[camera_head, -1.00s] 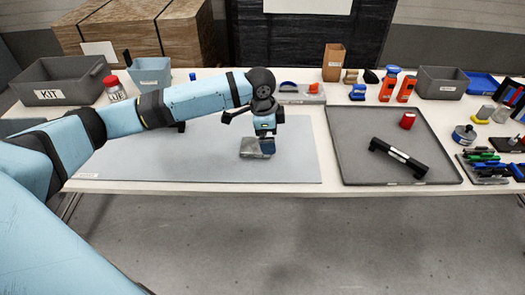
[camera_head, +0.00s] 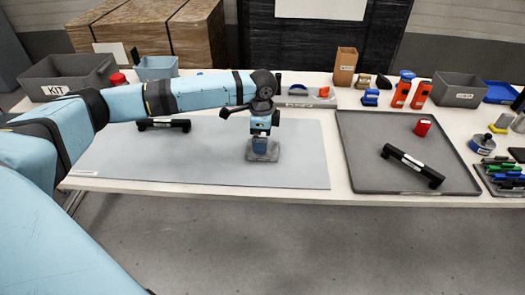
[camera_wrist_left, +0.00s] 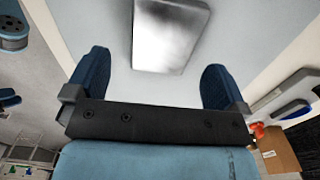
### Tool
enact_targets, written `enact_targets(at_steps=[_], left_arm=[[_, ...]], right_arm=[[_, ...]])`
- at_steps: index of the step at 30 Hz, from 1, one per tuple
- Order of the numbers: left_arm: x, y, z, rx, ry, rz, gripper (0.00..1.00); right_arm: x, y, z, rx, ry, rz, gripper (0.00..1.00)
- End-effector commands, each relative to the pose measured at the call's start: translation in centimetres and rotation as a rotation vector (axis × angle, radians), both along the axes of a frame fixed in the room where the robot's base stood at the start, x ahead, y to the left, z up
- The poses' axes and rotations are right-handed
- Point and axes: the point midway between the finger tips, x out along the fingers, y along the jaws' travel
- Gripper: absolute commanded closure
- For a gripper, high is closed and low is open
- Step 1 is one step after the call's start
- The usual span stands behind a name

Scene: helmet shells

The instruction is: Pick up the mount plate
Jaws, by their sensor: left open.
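The mount plate, a flat grey metal rectangle (camera_head: 262,154), lies on the grey mat (camera_head: 210,170) near its right end. In the left wrist view, the plate (camera_wrist_left: 170,35) is shiny and shows beyond the fingertips, between them from side to side. My left gripper (camera_head: 260,143) points down just above the plate and hides part of it in the head view. In the wrist view, its two blue fingers (camera_wrist_left: 156,82) are wide apart with nothing between them. My right gripper is not in view.
Bins and small parts line the table's back. The mat's front is clear.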

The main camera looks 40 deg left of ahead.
Motion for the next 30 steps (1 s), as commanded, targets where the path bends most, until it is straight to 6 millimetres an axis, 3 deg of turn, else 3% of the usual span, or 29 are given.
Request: enact_targets(at_steps=[9, 17, 25, 30], left_arm=[[0.4, 0.1, -4.4, 0.000, 0.001, 0.000, 0.00], [0.4, 0.1, -4.8, 0.000, 0.000, 0.000, 0.00], [0.4, 0.1, -4.8, 0.000, 0.000, 0.000, 0.60], [0.4, 0.1, -4.7, 0.000, -0.001, 0.000, 0.63]], right_arm=[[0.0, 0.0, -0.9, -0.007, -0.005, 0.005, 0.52], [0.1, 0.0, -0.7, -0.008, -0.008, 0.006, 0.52], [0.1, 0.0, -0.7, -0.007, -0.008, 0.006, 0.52], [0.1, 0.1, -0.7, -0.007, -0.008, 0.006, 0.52]])
